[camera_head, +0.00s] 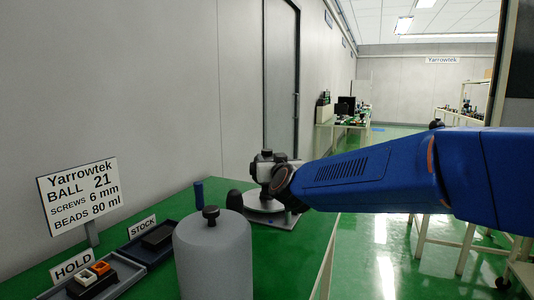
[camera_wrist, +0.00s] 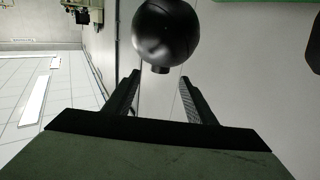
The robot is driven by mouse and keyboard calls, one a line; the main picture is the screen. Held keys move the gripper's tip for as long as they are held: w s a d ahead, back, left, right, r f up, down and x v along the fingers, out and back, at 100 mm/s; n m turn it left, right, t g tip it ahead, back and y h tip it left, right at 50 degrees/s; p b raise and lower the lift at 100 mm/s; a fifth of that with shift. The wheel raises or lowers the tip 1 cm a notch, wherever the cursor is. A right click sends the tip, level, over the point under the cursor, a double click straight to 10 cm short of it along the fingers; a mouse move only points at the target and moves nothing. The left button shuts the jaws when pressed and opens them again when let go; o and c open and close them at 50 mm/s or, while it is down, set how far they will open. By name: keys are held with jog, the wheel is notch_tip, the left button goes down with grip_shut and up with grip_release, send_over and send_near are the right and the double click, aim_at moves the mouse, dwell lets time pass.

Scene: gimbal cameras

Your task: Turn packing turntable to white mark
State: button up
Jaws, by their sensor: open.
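The packing turntable (camera_head: 262,206) is a pale round disc on a flat grey base at the right edge of the green bench. Part of it is hidden behind my arm and a dark rounded knob (camera_head: 234,200). A white-and-black upright shape (camera_head: 263,165) shows above the disc; I cannot tell whether it belongs to my wrist. My gripper (camera_wrist: 159,75) is open and empty in the wrist view. A glossy black ball (camera_wrist: 166,35) with a short stub lies beyond the fingertips, roughly in line with the gap. No white mark can be made out.
A large grey cylinder (camera_head: 212,260) with a black knob stands at the bench front. A dark tray (camera_head: 146,243) and small orange and white parts (camera_head: 97,268) lie left of it, by a sign (camera_head: 80,195). A blue cylinder (camera_head: 198,192) stands near the wall.

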aim_at(268, 154)
jog(key=x, duration=0.9)
jog(key=shift+w, duration=0.15)
jog(key=shift+f, duration=0.1)
grip_shut()
